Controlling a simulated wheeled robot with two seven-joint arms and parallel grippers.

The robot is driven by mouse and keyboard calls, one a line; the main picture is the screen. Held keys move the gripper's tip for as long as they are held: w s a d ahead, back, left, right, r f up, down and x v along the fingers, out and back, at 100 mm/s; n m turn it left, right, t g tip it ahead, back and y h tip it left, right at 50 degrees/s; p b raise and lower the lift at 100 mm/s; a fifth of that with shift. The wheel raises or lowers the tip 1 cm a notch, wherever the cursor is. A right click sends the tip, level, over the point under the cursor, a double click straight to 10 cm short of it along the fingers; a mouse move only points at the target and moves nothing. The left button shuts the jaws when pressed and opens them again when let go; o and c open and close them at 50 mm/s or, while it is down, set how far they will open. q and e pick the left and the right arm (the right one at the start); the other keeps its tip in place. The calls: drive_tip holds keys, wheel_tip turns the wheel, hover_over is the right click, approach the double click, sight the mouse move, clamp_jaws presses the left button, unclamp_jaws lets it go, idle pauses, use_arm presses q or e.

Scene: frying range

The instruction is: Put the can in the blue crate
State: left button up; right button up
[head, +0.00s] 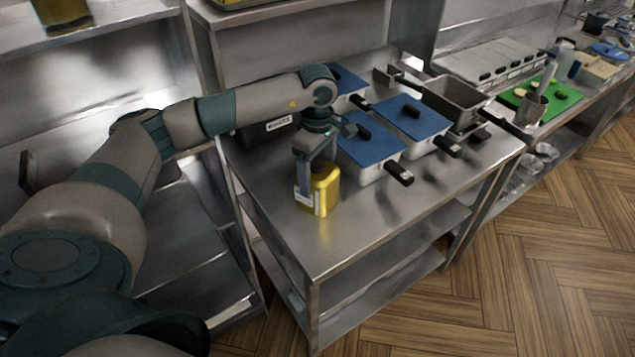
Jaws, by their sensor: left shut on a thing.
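A yellow-gold can (326,190) with a white label stands upright at the front left of the steel table. My left gripper (317,178) reaches down from above and is shut on the can, with its fingers along the can's sides. I cannot tell whether the can's base touches the table or is just above it. I cannot make out a blue crate in this view. My right gripper is not in view.
Blue-lidded pans (372,146) with black handles stand right behind the can on the steel table (370,232). A black box (268,131) is behind my left forearm. A grey fryer basket (455,100) and green board (555,100) are farther right. The table's front is clear.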

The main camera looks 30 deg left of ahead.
sight(320, 162)
use_arm(q)
drive_tip(key=shift+r, duration=0.1)
drive_tip(key=shift+r+b, duration=0.45)
drive_tip(key=shift+b, duration=0.05)
drive_tip(key=r+b, duration=0.1)
drive_tip(key=d+r+b, duration=0.1)
drive_tip(key=r, duration=0.1)
drive_tip(key=s+d+r+b, duration=0.3)
drive_tip(key=d+r, duration=0.4)
drive_tip(key=d, duration=0.3)
drive_tip(key=shift+s+b, duration=0.25)
drive_tip(key=shift+b, duration=0.1)
drive_tip(key=shift+d, duration=0.1)
drive_tip(key=shift+s+f, duration=0.1)
